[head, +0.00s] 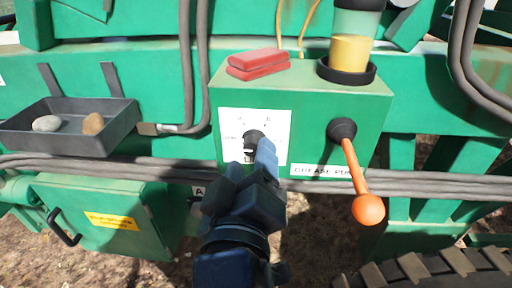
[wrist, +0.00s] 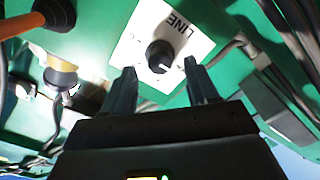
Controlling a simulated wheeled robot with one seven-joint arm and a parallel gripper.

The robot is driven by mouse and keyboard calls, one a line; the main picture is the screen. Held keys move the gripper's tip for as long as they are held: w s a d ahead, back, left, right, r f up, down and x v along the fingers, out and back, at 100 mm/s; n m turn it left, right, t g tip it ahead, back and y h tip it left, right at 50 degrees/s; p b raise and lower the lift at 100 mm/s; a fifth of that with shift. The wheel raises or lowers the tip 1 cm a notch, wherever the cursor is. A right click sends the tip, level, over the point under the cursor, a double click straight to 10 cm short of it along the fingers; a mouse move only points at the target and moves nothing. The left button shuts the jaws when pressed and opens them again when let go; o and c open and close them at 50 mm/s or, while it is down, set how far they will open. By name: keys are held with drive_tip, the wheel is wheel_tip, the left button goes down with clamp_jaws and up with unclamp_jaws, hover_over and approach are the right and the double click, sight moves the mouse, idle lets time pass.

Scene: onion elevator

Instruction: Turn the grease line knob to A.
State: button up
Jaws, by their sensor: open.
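The grease line knob (head: 252,138) is a black round knob on a white label plate (head: 275,122) on the front of a green box. Letters are printed above it, but they are small and hard to read. The knob also shows in the wrist view (wrist: 160,56), with a white pointer mark on it and the word LINE on the plate. My gripper (head: 252,155) is in front of the plate, partly covering its lower part. In the wrist view my gripper (wrist: 163,80) is open, with one finger on each side of the knob's line and the knob just beyond the tips. Contact cannot be told.
An orange-handled pump lever (head: 362,185) hangs right of the plate. A dark tray (head: 70,130) with two stones is at left. Hoses run below and behind.

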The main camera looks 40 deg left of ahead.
sight(252, 151)
drive_tip(key=shift+x, duration=1.65)
drive_tip(key=c, duration=1.1)
